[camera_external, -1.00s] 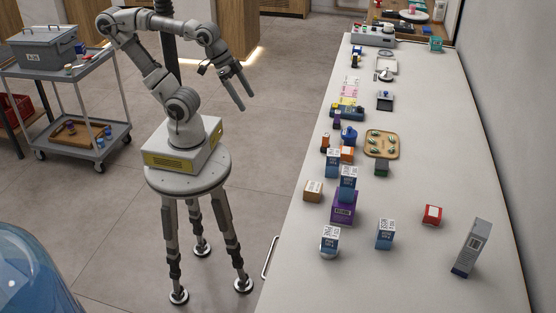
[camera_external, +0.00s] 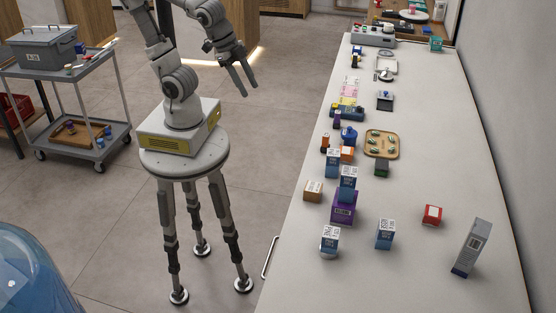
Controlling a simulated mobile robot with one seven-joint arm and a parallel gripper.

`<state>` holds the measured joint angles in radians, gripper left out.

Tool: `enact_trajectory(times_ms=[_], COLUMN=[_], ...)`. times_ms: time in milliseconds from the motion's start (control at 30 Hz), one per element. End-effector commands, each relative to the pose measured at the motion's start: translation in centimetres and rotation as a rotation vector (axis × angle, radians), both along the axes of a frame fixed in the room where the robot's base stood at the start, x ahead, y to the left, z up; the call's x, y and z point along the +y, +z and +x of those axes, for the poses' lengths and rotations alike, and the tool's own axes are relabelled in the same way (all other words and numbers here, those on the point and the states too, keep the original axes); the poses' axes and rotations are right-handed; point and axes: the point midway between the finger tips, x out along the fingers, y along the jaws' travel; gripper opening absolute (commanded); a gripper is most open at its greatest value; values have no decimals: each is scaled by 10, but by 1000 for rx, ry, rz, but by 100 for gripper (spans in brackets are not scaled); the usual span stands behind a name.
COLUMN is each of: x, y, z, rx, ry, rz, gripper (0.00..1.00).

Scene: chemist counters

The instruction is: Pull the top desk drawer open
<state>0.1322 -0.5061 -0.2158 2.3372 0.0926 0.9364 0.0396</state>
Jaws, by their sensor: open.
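My gripper (camera_external: 249,90) is open and empty, in the air over the floor to the left of the long counter. Its two fingers point down and to the right. A pale bar handle (camera_external: 269,257) shows on the counter's left side near the bottom of the view, well below and apart from my gripper. The drawer front is hidden by the steep camera angle, so I cannot tell whether a drawer is open. No part of my arm touches the counter.
The white counter (camera_external: 440,150) bears several small boxes, including a purple box (camera_external: 344,207), and a wooden tray (camera_external: 382,143). A grey cart (camera_external: 85,142) stands at the left. A blue rounded thing (camera_external: 30,275) fills the lower left corner.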

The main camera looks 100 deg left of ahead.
Motion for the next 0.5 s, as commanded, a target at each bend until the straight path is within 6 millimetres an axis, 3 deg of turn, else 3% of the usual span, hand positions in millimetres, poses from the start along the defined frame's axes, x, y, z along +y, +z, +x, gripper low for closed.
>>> enact_trajectory(times_ms=[100,300,500], x=[-54,-132,-180], y=[-10,-37,-81], z=[11,17,29], rx=[50,128,217], ry=[-203,-450,-525], rz=[89,183,264], gripper=[44,44,44])
